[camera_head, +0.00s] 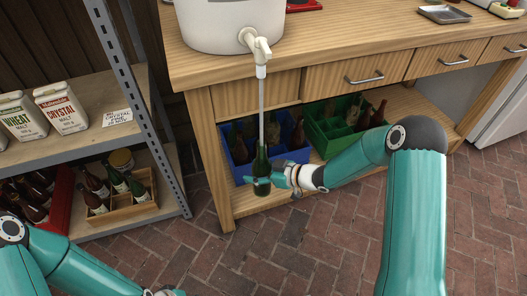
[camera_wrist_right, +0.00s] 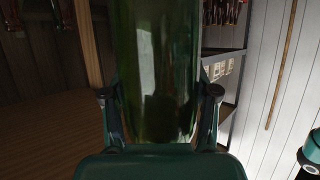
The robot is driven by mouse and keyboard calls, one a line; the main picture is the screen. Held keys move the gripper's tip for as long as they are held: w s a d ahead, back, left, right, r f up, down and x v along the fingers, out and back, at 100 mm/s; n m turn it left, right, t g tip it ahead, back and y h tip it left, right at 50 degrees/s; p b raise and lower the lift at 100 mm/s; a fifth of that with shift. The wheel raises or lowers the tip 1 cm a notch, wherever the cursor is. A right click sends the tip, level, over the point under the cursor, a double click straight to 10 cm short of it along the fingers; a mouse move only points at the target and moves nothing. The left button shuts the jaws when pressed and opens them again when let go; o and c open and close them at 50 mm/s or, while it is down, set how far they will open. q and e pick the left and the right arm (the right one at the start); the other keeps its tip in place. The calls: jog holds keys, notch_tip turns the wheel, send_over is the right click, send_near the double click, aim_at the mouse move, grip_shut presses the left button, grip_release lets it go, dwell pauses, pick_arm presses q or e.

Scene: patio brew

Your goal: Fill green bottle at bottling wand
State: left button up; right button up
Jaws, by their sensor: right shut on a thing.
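The green bottle (camera_head: 261,165) is upright in my right gripper (camera_head: 264,181), which is shut around its lower body. In the right wrist view the bottle's green glass (camera_wrist_right: 157,70) fills the middle, between the fingers of the gripper (camera_wrist_right: 160,115). The bottling wand (camera_head: 262,108) hangs straight down from the white spigot (camera_head: 259,50) of the white bucket (camera_head: 225,22). The wand's lower end meets the bottle's mouth; how deep it reaches inside is hidden. My left gripper (camera_head: 165,292) is barely in view at the bottom edge, its fingers cut off.
A blue crate (camera_head: 236,176) and a green crate (camera_head: 330,146) with bottles stand on the bench's lower shelf, behind the held bottle. The brick floor (camera_head: 300,240) in front is clear.

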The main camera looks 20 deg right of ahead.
notch_tip(320, 180, down, 12)
jog(key=b, duration=0.9)
dwell(0.9)
jog(key=shift+r, duration=0.1)
dwell(0.3)
jog(key=s+b, duration=0.1)
jog(key=s, duration=1.5)
jog(key=shift+d+b, duration=0.25)
jog(key=shift+b, duration=0.1)
dwell(0.9)
dwell(0.5)
